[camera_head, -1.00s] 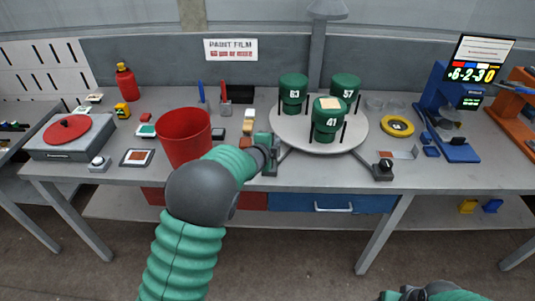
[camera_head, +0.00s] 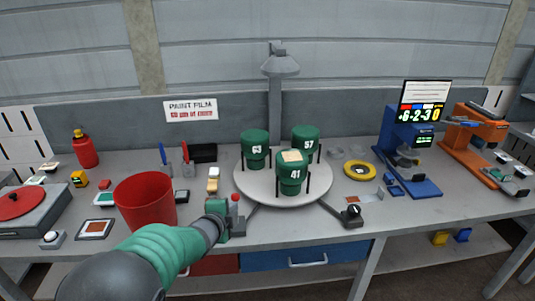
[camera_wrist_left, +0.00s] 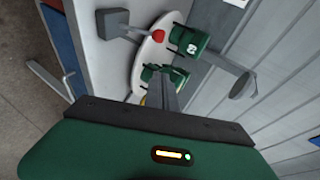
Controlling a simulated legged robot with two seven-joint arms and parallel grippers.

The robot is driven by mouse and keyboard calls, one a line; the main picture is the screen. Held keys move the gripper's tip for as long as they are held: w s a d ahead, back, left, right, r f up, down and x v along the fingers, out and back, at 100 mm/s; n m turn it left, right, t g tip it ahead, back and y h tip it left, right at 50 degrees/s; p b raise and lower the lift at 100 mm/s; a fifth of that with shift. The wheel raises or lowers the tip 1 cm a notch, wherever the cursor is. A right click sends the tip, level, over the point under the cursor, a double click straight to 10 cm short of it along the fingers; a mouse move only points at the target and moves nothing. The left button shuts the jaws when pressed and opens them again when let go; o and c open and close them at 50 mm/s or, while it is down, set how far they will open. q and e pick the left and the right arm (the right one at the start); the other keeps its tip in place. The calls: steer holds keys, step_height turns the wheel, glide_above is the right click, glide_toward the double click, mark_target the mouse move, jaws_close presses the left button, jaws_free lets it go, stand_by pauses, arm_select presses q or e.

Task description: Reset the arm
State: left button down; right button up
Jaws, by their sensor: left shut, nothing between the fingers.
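My left arm comes in from the lower left in the head view. Its green and grey gripper (camera_head: 228,216) is shut and empty, above the front of the bench (camera_head: 325,228), left of the round turntable (camera_head: 262,190). In the left wrist view, the green gripper body fills the bottom and nothing shows held. Green cylinders marked 63 (camera_head: 255,149), 57 (camera_head: 306,138) and 41 (camera_head: 290,174) stand upright on the turntable, apart from the gripper. Cylinder 41 has a tan square on top. My right gripper is out of view.
A red bin (camera_head: 146,202) stands left of the gripper. A small red knob (camera_head: 235,198) shows right beside the gripper. A dark knob box (camera_head: 352,214) is at the front edge. A blue device (camera_head: 408,165) and a lamp (camera_head: 280,64) stand farther right and back.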

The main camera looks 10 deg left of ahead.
arm_select(q)
steer(key=s+f+n+g, duration=0.3)
steer(key=s+f+n, duration=0.1)
steer(key=s, duration=0.6)
steer(key=s+d+f+n+g, duration=0.1)
steer(key=s+f+n+g, duration=0.3)
steer(key=s+n, duration=0.3)
steer(key=s+f+n+g+y, duration=0.1)
steer(key=s+f+n+g, duration=0.2)
steer(key=s, duration=1.1)
step_height(320, 180, down, 2)
steer(key=n, duration=0.2)
steer(key=shift+s+d+n, duration=0.25)
steer(key=shift+s+n, duration=0.05)
steer(key=shift+n, duration=0.1)
steer(key=shift+a, duration=0.2)
steer(key=shift+d, duration=0.1)
